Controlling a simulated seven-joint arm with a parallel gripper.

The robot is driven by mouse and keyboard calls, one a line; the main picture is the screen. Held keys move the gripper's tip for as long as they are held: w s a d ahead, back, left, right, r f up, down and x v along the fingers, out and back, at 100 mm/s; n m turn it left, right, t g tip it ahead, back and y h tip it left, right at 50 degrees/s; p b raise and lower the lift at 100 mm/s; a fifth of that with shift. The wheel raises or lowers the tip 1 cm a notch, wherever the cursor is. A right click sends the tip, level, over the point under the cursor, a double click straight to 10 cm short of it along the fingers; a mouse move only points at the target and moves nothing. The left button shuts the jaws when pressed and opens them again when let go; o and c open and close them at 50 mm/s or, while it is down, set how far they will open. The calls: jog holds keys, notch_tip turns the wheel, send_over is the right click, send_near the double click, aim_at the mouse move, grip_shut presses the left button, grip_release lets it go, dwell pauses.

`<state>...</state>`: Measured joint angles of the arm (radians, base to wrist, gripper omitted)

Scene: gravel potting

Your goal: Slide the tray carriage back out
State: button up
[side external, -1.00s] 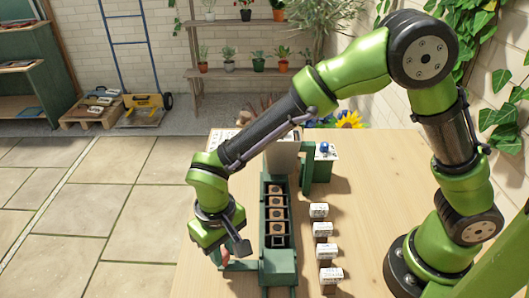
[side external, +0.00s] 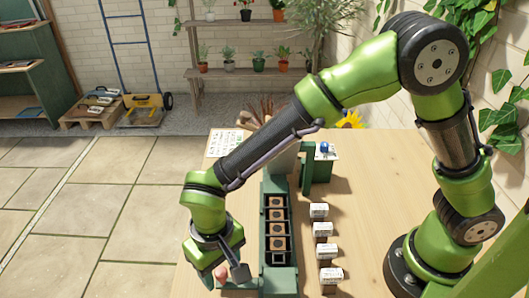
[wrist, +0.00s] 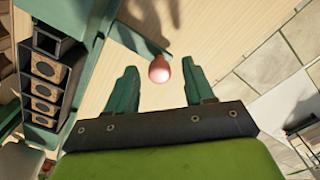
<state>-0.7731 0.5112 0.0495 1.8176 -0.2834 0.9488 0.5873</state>
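The green tray carriage (side external: 279,284) sits on its track on the table and holds a row of square pots (side external: 277,228) with brown tops. A handle bar runs from its near end to a pinkish round knob (wrist: 159,69), which also shows in the side view (side external: 220,273). My gripper (wrist: 160,78) is at the knob, with its two green fingers apart on either side of it. A gap shows on both sides of the knob in the wrist view. The pots appear at the left of the wrist view (wrist: 46,90).
Several white labelled blocks (side external: 322,229) stand in a row right of the carriage. A green stand (side external: 318,170) with a blue item is behind them. A printed sheet (side external: 224,143) lies at the table's back left. The table's left edge is close to my gripper.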

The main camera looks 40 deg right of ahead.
notch_tip(320, 180, up, 17)
dwell(0.7)
jog(key=shift+f, duration=0.1)
jog(key=s+d+r+m+t+y, duration=0.1)
jog(key=s+d+m+t, duration=0.1)
jog(key=d, duration=1.1)
jog(key=s+d+r+m+t+y, duration=0.1)
jog(key=d+t, duration=0.4)
jog(key=d, duration=0.9)
jog(key=shift+s+d+r+m, duration=0.15)
jog(key=shift+s+r+m, duration=0.3)
jog(key=shift+s, duration=0.7)
jog(key=shift+f, duration=0.1)
